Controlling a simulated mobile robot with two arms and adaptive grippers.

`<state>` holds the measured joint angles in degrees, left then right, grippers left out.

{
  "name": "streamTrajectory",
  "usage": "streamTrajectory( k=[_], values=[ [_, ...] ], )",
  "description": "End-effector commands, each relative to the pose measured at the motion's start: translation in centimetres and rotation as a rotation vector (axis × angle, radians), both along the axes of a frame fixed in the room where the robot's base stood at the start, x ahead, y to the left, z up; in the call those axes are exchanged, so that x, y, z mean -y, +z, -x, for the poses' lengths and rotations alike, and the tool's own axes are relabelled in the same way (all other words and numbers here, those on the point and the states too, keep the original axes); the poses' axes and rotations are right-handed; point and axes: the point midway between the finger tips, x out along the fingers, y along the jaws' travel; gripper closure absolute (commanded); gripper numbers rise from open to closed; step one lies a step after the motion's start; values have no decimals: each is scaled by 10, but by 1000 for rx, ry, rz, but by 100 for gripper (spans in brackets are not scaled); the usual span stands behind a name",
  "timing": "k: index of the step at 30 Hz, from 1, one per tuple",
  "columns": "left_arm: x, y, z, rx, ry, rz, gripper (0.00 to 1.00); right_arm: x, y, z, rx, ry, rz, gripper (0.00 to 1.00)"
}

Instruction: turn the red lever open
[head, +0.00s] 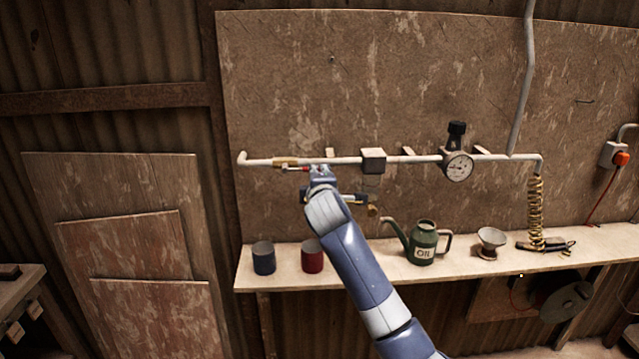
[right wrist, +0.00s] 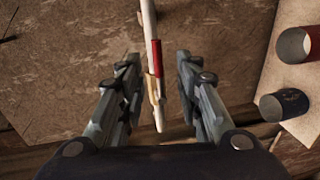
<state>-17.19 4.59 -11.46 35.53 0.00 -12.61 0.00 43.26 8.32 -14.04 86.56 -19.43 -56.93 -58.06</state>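The white pipe (head: 345,161) runs across the wall board, with a brass valve (head: 284,162) near its left end. The red lever (head: 292,169) shows just below the pipe by the valve, partly hidden by my right gripper (head: 316,172). In the right wrist view, the red lever (right wrist: 156,58) lies alongside the pipe, close to parallel with it. My right gripper (right wrist: 158,75) is open there, its fingers on either side of the pipe and lever. I see no finger touching the lever. My left gripper is not in view.
A grey box (head: 373,160) and a pressure gauge (head: 457,166) sit further right on the pipe. Below, the shelf (head: 375,272) holds a blue can (head: 263,259), a red can (head: 312,256), a green oil can (head: 422,243) and a funnel (head: 490,240).

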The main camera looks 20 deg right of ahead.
Motion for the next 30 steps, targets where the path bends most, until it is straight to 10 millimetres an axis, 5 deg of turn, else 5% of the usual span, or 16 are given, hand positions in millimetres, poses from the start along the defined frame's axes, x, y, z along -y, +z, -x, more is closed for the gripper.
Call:
streamTrajectory(
  k=[8, 23, 26, 30],
  values=[
    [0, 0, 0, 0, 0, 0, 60, -6, 4, 22, -1, -1, 0, 68],
    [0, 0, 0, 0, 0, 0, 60, -6, 3, 23, -2, 0, -1, 68],
    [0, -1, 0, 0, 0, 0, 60, -7, -13, 22, -19, 1, -15, 68],
    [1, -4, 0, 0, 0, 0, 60, -9, -83, 21, -93, 5, -82, 68]
  ],
)
